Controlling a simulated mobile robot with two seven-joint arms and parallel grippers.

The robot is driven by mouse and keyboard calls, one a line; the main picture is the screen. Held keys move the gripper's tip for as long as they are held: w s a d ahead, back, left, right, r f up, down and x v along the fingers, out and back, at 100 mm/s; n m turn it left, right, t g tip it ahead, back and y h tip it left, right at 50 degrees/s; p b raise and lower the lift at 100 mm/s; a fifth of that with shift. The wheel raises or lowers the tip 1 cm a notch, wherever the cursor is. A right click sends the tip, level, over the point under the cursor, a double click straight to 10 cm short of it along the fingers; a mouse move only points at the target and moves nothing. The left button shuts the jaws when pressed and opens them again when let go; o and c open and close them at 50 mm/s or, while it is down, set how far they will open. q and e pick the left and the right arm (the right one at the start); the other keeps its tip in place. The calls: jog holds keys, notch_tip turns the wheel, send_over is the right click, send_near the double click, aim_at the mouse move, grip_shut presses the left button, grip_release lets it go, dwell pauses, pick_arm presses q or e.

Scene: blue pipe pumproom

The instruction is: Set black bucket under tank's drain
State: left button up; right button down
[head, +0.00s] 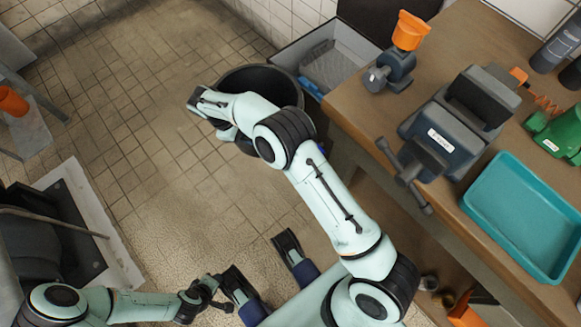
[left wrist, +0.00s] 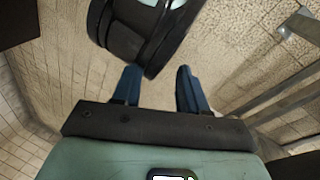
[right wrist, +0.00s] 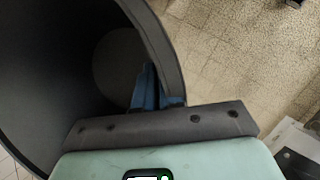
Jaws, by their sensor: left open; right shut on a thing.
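The black bucket (head: 275,84) is at the top centre of the head view, upright or nearly so, beside the grey crate. Whether it touches the floor is unclear. My right arm reaches across it, and its wrist covers part of the bucket. In the right wrist view the bucket (right wrist: 60,70) fills the left side, and my right gripper (right wrist: 158,90) is shut on its rim wall. My left gripper (head: 222,292) is low in the head view, away from the bucket. In the left wrist view (left wrist: 157,84) its fingers are apart and empty. I cannot make out a tank drain.
A grey crate (head: 338,62) stands beside the wooden workbench (head: 350,100), which carries a vise (head: 440,140) and a teal tray (head: 525,218). Dark equipment on a pale slab (head: 112,262) is at lower left. A grey stand (head: 30,135) is at far left. Tiled floor between is clear.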

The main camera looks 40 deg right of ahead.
jog(key=n, duration=0.2)
send_over(252, 154)
jog(key=s+a, duration=0.1)
jog(key=s, duration=0.2)
notch_tip(252, 154, down, 10)
jog(key=s+a+f+n+t+b, duration=0.15)
jog(key=s+f, duration=0.25)
jog(key=f, duration=0.8)
jog(key=s+a+f+n+t+b, duration=0.1)
jog(key=s+a+f+n, duration=0.15)
jog(key=s+f, duration=0.45)
jog(key=s+a+f+n+b, duration=0.1)
jog(key=s+a+f, duration=0.3)
jog(key=f, duration=0.6)
pick_arm(q)
jog(key=s+a+f+g+b, duration=0.1)
jog(key=s+a+f+b, duration=0.1)
jog(key=f, duration=0.6)
jog(key=shift+s+a+f+n+g, duration=0.3)
jog(key=shift+s+a, duration=0.2)
jog(key=shift+s, duration=0.15)
pick_arm(e)
jog(key=d+f, duration=0.1)
jog(key=d, duration=0.8)
jog(key=d+f, duration=0.2)
jog(key=d, duration=0.7)
jog(key=shift+s+d+f+h, duration=0.2)
jog(key=shift+d+f+h, duration=0.1)
jog(key=shift+h, duration=0.1)
